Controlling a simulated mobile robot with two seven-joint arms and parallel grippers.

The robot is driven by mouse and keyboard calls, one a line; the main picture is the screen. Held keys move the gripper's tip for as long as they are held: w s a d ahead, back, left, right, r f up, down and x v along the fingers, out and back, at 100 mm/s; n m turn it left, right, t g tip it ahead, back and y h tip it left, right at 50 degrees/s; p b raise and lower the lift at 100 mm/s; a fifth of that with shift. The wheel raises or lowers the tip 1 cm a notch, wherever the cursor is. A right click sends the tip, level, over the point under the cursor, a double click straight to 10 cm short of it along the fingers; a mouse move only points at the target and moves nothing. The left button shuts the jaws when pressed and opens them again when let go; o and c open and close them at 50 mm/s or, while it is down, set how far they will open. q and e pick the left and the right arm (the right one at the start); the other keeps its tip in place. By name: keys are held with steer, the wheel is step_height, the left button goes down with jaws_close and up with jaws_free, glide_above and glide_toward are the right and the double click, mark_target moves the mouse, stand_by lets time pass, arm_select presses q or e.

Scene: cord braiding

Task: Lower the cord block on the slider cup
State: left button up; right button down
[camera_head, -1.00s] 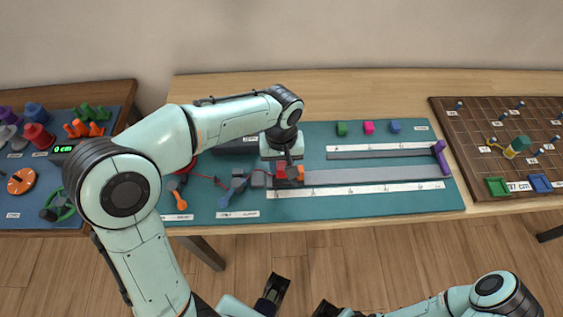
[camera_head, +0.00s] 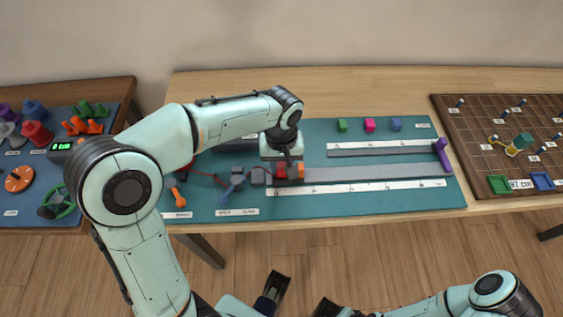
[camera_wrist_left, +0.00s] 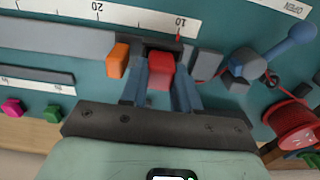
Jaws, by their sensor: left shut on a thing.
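My left gripper (camera_head: 290,168) points down at the left end of the long grey rail (camera_head: 380,173). In the left wrist view its fingers (camera_wrist_left: 160,85) are shut on a red block (camera_wrist_left: 160,72). The block sits at or just above a dark cup-like piece (camera_wrist_left: 163,47), by the scale's 10 mark; whether it touches is hidden. An orange block (camera_wrist_left: 117,60) stands beside it on the rail. A thin red cord (camera_wrist_left: 268,80) runs toward a red spool (camera_wrist_left: 293,122). Dark parts at the bottom of the head view may be my right gripper; its jaws are unclear.
A clamp with a blue lever (camera_wrist_left: 290,47) stands beside the rail end. A purple post (camera_head: 441,155) is at the far rail end. Green (camera_head: 342,125), pink (camera_head: 369,124) and blue (camera_head: 394,123) blocks stand behind. A brown pegboard (camera_head: 480,125) is right.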

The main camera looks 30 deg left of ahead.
arm_select(q)
steer(key=shift+f, duration=0.35)
steer(key=o, duration=1.1)
steer(key=shift+c, duration=0.2)
steer(key=shift+r, duration=0.3)
step_height(320, 180, up, 3)
steer(key=p, duration=0.2)
steer(key=shift+f+p, duration=0.1)
steer(key=shift+p, duration=0.2)
steer(key=shift+r+p, duration=1.85)
steer(key=shift+r, duration=0.55)
